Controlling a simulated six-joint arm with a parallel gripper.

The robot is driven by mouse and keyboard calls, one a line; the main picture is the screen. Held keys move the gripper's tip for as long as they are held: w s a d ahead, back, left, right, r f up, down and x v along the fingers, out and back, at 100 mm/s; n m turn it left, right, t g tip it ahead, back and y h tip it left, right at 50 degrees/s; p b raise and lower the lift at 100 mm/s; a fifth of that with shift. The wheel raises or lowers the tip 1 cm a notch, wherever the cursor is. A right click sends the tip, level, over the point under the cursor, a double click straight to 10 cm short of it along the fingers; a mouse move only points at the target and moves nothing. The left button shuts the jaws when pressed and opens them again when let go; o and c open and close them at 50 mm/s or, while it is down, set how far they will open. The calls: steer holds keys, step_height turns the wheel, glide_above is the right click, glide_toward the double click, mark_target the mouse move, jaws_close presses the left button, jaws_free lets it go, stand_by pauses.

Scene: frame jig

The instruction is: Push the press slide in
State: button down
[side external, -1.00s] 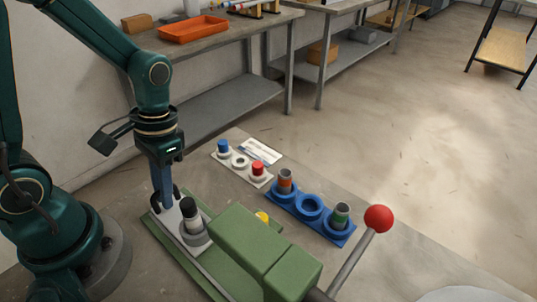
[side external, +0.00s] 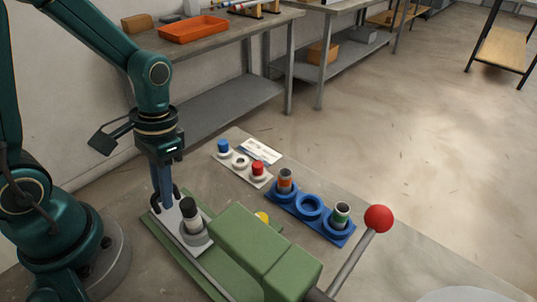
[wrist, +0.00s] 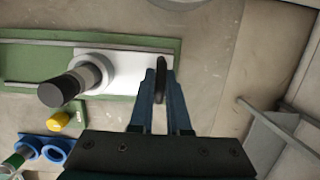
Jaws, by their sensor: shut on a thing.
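The press is a green block (side external: 262,250) on a green base, with a lever ending in a red ball (side external: 379,218). Its pale slide (side external: 178,221) sits on the base and sticks out on the side nearer my arm. A round holder (side external: 196,236) on the slide carries an upright black-capped cylinder (side external: 190,209). My gripper (wrist: 160,75) is shut on the dark handle (wrist: 161,88) at the slide's outer end. In the side view the fingers partly hide that handle.
A yellow button (wrist: 59,119) sits beside the press. A blue rack (side external: 296,213) with two capped cylinders and one empty ring stands right of it. Behind are a pale tray (side external: 241,164) with blue and red pieces and a white card (side external: 262,151).

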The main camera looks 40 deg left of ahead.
mark_target(202, 234)
steer(key=shift+d, duration=0.1)
steer(key=shift+d, duration=5.35)
steer(key=c, duration=0.9)
jaws_free()
steer(key=shift+r, duration=0.1)
steer(key=shift+r, duration=3.4)
